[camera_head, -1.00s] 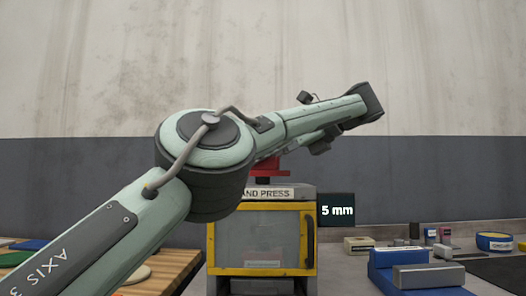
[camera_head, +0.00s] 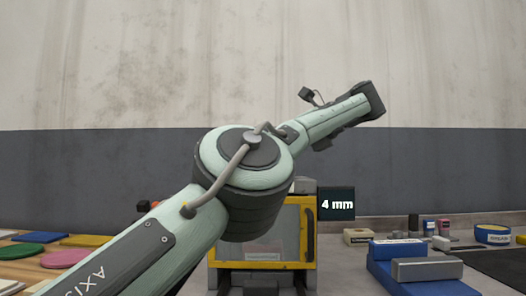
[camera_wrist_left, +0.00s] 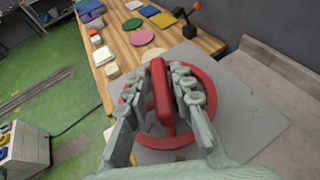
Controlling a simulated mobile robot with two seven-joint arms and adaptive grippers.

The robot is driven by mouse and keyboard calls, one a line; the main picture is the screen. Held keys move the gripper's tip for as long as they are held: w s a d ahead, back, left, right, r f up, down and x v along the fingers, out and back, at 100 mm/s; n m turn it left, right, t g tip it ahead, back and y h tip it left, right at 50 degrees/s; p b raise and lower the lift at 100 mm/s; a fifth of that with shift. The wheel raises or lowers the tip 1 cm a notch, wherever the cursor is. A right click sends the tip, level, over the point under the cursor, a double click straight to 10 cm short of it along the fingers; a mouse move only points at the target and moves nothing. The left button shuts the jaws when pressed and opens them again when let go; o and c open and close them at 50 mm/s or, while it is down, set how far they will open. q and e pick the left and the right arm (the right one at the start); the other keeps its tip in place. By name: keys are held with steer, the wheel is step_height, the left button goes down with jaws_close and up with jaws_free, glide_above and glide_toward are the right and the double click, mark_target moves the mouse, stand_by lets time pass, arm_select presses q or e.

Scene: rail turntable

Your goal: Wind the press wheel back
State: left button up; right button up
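The hand press (camera_head: 311,215) has a yellow-framed clear front and stands behind my left arm in the head view. A dark display (camera_head: 336,212) beside it reads 4 mm. The red press wheel (camera_wrist_left: 212,78) lies below my left gripper in the left wrist view, with a raised red bar (camera_wrist_left: 161,95) across it. My left gripper (camera_wrist_left: 167,72) has one finger on each side of this bar and appears closed on it. My right gripper is in neither view.
A wooden bench (camera_wrist_left: 122,45) with coloured discs and blocks stands beside the press. At the right, a blue block (camera_head: 400,250) and a grey bar (camera_head: 428,269) lie on the counter, with small boxes and a tape roll (camera_head: 492,234) behind.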

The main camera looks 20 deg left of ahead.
arm_select(q)
steer(key=shift+o, duration=0.8)
steer(key=shift+r, duration=0.15)
